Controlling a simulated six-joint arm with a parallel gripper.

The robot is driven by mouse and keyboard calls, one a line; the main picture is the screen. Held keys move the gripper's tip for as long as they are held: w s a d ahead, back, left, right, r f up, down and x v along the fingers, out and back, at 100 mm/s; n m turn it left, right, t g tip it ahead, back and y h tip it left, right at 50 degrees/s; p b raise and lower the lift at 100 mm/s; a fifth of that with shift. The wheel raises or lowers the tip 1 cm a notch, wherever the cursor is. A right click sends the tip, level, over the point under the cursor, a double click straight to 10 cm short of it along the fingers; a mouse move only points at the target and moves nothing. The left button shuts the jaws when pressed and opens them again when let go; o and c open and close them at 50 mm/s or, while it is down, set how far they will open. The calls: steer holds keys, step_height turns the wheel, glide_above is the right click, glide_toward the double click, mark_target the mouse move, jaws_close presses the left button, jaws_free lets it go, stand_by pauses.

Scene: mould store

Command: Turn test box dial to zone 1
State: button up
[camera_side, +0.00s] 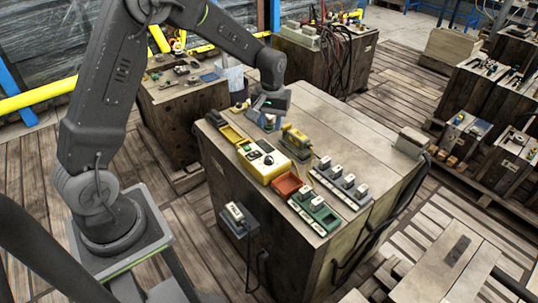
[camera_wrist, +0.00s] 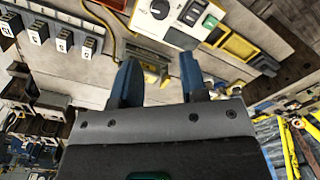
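The test box (camera_side: 262,163) is a yellow case with a pale top panel on the wooden crate top. In the wrist view its panel (camera_wrist: 178,33) lies at the upper middle, partly cut off by the frame's top.
The crate's right top (camera_side: 365,145) is mostly clear.

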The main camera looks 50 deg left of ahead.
mark_target(269, 158)
step_height(269, 158, down, 13)
steer(key=shift+s+a+r, duration=0.1)
steer(key=shift+s, duration=0.05)
stand_by(0.4)
steer(key=c, duration=0.6)
steer(key=shift+c, duration=0.3)
steer(key=shift+m, duration=0.3)
steer(key=m, duration=0.3)
steer(key=shift+m, duration=2)
